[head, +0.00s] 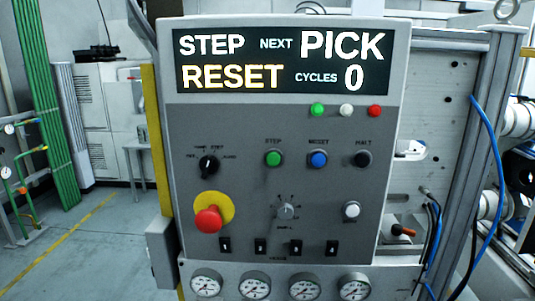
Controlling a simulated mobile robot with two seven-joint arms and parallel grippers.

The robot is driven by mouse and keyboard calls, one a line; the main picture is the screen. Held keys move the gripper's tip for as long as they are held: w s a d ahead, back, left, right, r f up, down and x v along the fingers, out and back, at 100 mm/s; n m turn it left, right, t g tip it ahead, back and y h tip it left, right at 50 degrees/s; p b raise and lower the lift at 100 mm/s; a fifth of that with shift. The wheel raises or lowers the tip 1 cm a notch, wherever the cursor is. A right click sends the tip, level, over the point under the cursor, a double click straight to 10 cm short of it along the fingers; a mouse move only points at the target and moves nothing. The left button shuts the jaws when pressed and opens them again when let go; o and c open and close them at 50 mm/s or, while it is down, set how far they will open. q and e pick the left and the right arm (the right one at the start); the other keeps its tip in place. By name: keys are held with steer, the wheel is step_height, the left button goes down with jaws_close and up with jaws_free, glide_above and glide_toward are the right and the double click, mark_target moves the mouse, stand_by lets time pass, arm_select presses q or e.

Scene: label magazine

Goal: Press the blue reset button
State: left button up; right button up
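The blue reset button (319,159) is on the grey control panel (230,130), under a small label that reads as RESET. It sits between the green STEP button (273,158) on its left and the black HALT button (362,158) on its right. Nothing covers the blue button, and nothing touches it. The display (284,62) above shows STEP, PICK, RESET and CYCLES 0, with RESET in yellowish letters. Neither of my grippers is in view.
A red mushroom knob (208,219) on a yellow disc sticks out at the lower left. A black selector (208,164), a grey dial (286,211) and a white button (351,210) share the panel. Several gauges (255,285) line the bottom. Blue cables (497,155) hang at right.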

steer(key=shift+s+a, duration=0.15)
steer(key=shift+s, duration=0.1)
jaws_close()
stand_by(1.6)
